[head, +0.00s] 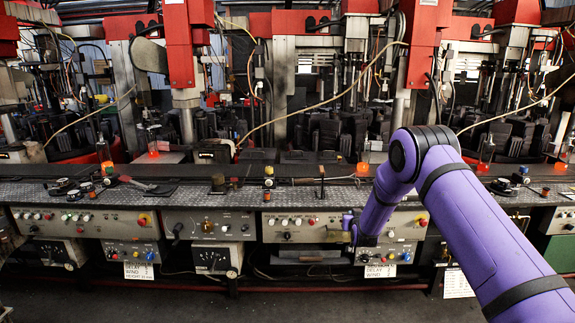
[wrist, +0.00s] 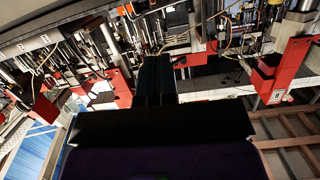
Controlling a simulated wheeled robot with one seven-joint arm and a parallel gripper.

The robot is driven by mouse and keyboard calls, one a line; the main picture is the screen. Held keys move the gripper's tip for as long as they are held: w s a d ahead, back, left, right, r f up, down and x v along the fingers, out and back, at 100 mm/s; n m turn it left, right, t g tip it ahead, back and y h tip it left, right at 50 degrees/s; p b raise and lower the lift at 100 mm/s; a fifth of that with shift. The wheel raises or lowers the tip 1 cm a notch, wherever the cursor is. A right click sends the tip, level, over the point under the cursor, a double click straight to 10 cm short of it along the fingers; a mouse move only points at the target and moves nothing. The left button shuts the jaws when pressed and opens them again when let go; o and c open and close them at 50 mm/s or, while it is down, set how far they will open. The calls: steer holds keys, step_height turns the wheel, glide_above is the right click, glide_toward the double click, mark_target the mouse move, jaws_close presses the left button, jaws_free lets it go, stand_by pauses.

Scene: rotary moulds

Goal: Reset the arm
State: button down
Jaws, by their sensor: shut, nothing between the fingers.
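My purple arm reaches in from the lower right of the head view, bends at a dark elbow joint and drops toward the bench front. My gripper (head: 349,228) is small there, in front of the grey control panels (head: 290,224), and I cannot tell whether it touches them. In the wrist view my gripper (wrist: 155,62) shows as dark fingers close together, shut and with nothing held. A wide black part of my wrist covers the lower middle of that view.
A long dark bench (head: 225,193) runs across the head view, with a hammer (head: 135,183) and small loose parts on it. Red and grey moulding machines (head: 183,50) stand behind. Floor (head: 200,300) in front is clear. The wrist view shows tilted machinery and a red bracket (wrist: 272,84).

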steer(key=s+d+r+g, duration=0.1)
steer(key=s+r, duration=0.3)
steer(key=r, duration=0.5)
steer(key=s+d+r+g, duration=0.1)
steer(key=s+r, duration=0.3)
steer(key=r, duration=0.4)
steer(key=s+r+g, duration=0.2)
steer(key=s+r, duration=0.3)
steer(key=r, duration=0.4)
steer(key=s+d+r+g, duration=0.1)
steer(key=s+r, duration=0.4)
steer(key=s, duration=0.3)
steer(key=s+d+r+g, duration=0.1)
steer(key=s+r, duration=0.4)
steer(key=s, duration=0.3)
steer(key=s+d+g, duration=0.1)
steer(key=s+g, duration=0.3)
steer(key=s, duration=3)
steer(key=shift+d+n, duration=0.3)
steer(key=shift+d, duration=0.1)
steer(key=shift+w+r, duration=0.1)
